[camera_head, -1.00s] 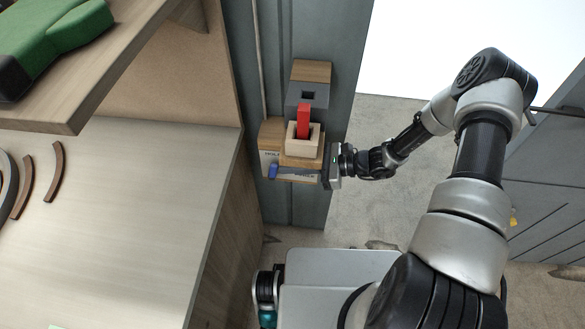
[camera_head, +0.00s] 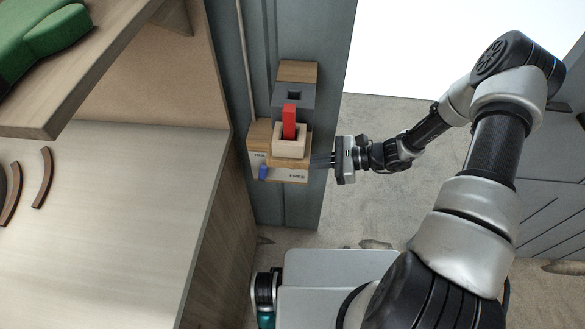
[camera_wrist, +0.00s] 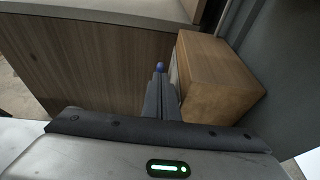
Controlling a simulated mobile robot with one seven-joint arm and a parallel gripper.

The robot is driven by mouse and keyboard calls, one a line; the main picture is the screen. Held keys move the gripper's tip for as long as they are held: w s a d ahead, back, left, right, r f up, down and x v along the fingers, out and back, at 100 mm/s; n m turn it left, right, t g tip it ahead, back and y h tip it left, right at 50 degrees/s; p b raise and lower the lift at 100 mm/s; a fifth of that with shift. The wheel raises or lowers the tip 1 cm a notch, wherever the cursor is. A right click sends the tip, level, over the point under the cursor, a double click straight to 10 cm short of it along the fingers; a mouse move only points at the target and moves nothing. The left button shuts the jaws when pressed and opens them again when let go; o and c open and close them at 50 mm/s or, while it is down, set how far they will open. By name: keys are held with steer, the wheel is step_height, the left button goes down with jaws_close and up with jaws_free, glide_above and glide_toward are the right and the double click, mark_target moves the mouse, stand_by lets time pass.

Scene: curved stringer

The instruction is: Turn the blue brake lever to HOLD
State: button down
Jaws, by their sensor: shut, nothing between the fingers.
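The blue brake lever (camera_head: 263,172) is on the front of a wooden box on the grey post. It hangs at the left end of the white label plate, just below the HOLD lettering and away from the FREE lettering at the right. In the wrist view its round blue end (camera_wrist: 160,66) shows beyond the fingertips. My gripper (camera_head: 319,160) is shut and empty at the right side of the box, apart from the lever. Its closed fingers (camera_wrist: 161,85) point along the box front. Whether the fingertips touch the box is unclear.
A red lever (camera_head: 289,121) stands in a wooden block on top of the box. The grey post (camera_head: 300,208) is behind. A wooden bench (camera_head: 110,225) with curved strips fills the left, under a shelf (camera_head: 85,75) holding a green object. Open floor lies right of the post.

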steer(key=r, duration=0.1)
steer(key=d+r, duration=0.1)
steer(key=r, duration=0.1)
steer(key=d+r, duration=0.1)
steer(key=shift+s+r, duration=0.1)
steer(key=shift+r, duration=0.3)
